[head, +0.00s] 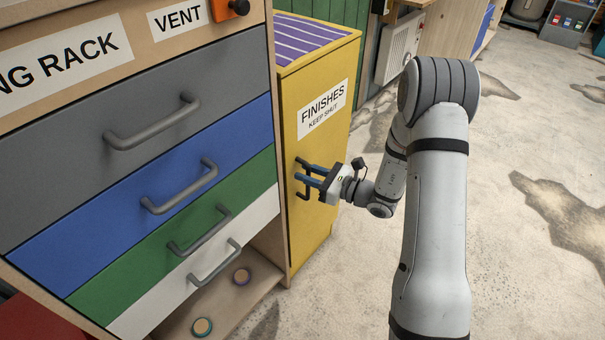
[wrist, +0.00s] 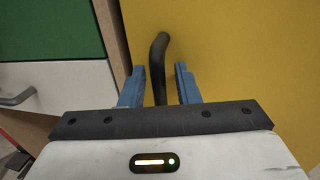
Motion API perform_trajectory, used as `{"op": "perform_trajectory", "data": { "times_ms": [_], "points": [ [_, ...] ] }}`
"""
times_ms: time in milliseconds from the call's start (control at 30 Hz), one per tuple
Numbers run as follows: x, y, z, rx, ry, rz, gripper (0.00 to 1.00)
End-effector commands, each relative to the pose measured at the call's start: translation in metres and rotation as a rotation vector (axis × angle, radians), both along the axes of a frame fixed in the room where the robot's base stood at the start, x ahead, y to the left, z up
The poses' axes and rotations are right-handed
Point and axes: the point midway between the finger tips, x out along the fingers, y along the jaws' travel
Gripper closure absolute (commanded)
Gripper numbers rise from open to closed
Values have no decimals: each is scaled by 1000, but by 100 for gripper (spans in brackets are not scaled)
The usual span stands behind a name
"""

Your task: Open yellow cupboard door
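The yellow cupboard (head: 318,85) has a door with a white label reading FINISHES KEEP SHUT, and the door looks shut. Its dark handle (head: 301,163) is on the left side of the door. My gripper (head: 306,175) is at the handle. In the wrist view the dark handle (wrist: 159,62) stands between my two blue fingers (wrist: 158,84). There is a gap on each side of the handle, so the fingers are open around it and not closed on it. The lower part of the handle is hidden behind my gripper body. The yellow door (wrist: 240,45) fills the right of the wrist view.
A drawer unit with grey, blue (head: 150,180), green and white drawers stands directly left of the cupboard, its handles sticking out. Two small round items (head: 202,326) lie on its bottom shelf. The concrete floor (head: 530,260) to the right is clear.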

Motion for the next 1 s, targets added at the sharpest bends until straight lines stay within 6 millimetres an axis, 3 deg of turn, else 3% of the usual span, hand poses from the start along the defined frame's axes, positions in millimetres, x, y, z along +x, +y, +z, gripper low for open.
{"op": "perform_trajectory", "data": {
  "times_ms": [167, 533, 867, 900, 1000],
  "points": [
    [0, 0, 0, 0, 0, 0, 71],
    [0, -1, 0, 0, -1, -1, 100],
    [1, -2, 0, 0, -1, -3, 100],
    [-1, 20, 0, 0, 0, 4, 100],
    [-1, 6, 1, 0, -2, 8, 100]
  ]
}}
